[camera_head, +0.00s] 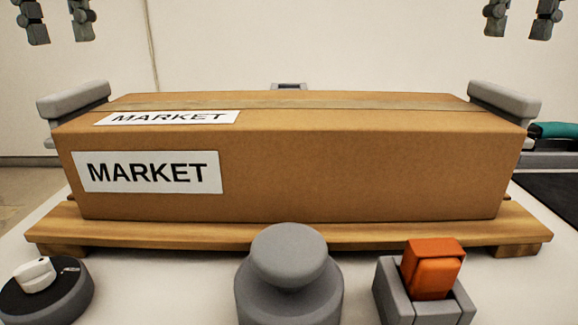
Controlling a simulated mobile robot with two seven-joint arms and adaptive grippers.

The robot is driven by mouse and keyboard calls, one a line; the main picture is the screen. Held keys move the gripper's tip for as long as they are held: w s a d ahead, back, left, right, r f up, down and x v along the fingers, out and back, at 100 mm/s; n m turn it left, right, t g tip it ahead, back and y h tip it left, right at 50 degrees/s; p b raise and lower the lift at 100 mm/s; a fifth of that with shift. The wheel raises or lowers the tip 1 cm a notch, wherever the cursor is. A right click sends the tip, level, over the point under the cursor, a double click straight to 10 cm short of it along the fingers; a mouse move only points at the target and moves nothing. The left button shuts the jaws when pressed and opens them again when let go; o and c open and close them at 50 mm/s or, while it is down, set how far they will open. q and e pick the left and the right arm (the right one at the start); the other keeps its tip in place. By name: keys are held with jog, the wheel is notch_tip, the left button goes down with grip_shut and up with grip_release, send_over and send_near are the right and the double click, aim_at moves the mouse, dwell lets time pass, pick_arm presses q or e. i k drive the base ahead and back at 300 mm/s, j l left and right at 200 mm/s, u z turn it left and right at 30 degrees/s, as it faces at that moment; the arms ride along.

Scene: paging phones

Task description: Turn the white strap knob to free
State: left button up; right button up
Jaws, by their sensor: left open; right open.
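The white knob (34,274) sits on a dark round dial face (62,294) with a grey rim, at the front left corner of the view. A small light mark shows on the dial to the right of the knob; I cannot read it. My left gripper (58,24) hangs open and empty at the top left, far above and well apart from the knob. My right gripper (521,18) hangs open and empty at the top right. Only the fingers of both grippers show.
A long cardboard box (350,165) labelled MARKET lies on a wooden pallet (200,236), between grey padded blocks (75,98) (505,99). A grey mushroom-shaped knob (289,256) and an orange block in a grey holder (433,270) stand in front. A teal object (555,130) lies right.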

aim_at(34, 276)
jog(key=k, duration=1.5)
